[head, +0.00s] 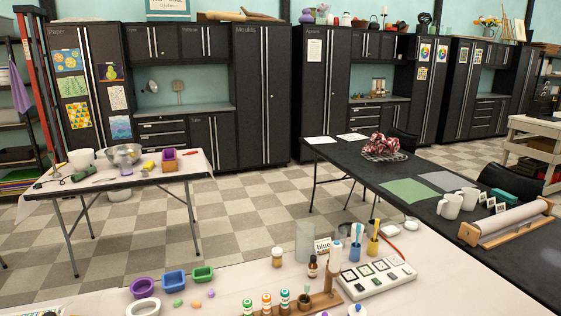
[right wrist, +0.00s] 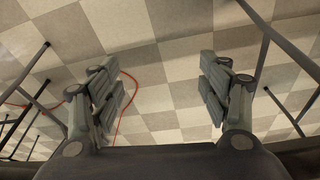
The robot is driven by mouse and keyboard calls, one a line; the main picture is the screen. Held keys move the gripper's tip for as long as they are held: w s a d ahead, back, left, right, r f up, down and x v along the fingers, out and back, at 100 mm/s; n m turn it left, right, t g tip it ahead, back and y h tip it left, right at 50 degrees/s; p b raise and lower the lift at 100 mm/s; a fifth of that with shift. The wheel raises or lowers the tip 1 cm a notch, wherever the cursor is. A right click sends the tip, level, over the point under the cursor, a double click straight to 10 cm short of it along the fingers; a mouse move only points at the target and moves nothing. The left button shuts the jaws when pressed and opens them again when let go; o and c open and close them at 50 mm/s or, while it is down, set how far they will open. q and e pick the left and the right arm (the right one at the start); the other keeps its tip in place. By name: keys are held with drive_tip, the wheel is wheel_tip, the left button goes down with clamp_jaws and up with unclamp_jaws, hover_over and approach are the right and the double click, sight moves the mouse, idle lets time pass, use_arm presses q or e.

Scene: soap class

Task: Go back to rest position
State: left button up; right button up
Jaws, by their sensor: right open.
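My right gripper (right wrist: 160,90) shows in the right wrist view with its two fingers spread wide apart. It is open and nothing is between the fingers. Behind the fingers is the checkered floor (right wrist: 160,50), with dark table legs to the left and right. In the head view neither of my grippers nor my arms can be seen.
A white-topped table (head: 235,290) with soap supplies is nearest in the head view. A black table (head: 350,165) stands at the right, and a smaller table (head: 190,170) at the left. Checkered floor (head: 255,200) lies open between them. A red cable (right wrist: 124,100) runs below the gripper.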

drive_tip(key=s+f+g, duration=0.1)
drive_tip(key=s+f, duration=0.2)
drive_tip(key=f, duration=0.4)
drive_tip(key=s+f, duration=0.3)
drive_tip(key=f, duration=0.4)
drive_tip(key=s+d+f, duration=0.3)
drive_tip(key=s+f, duration=0.7)
drive_tip(key=s, duration=0.3)
drive_tip(key=shift+s+d+g, duration=0.2)
drive_tip(key=shift+g, duration=0.2)
